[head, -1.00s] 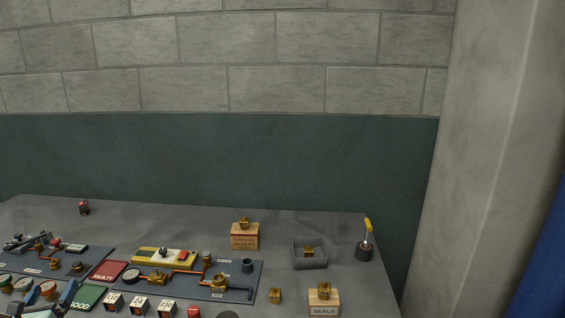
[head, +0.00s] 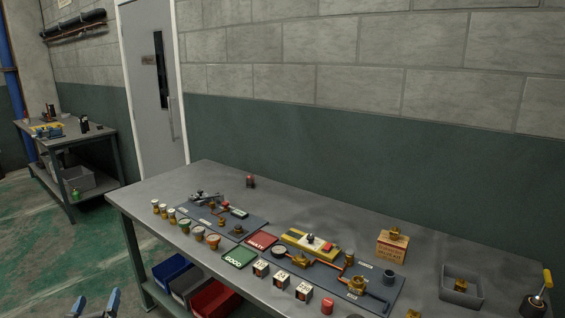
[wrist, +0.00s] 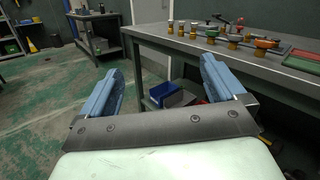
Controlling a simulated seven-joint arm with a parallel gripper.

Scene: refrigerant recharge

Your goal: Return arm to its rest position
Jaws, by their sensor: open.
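My gripper (head: 96,303) shows at the bottom left of the head view, with its blue fingertips in front of and below the workbench's left end. In the wrist view my gripper (wrist: 160,88) has its two blue fingers spread wide apart with nothing between them. It is open and empty, clear of the bench. The rest of the arm is out of the head view.
The grey workbench (head: 160,194) carries pipe boards, a green card (head: 240,257), a red card (head: 262,241), a wooden box (head: 392,245) and a grey tray (head: 461,296). Bins, including a red one (head: 214,299), sit underneath. A second bench (head: 66,141) stands far left. Green floor (head: 60,245) lies open between.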

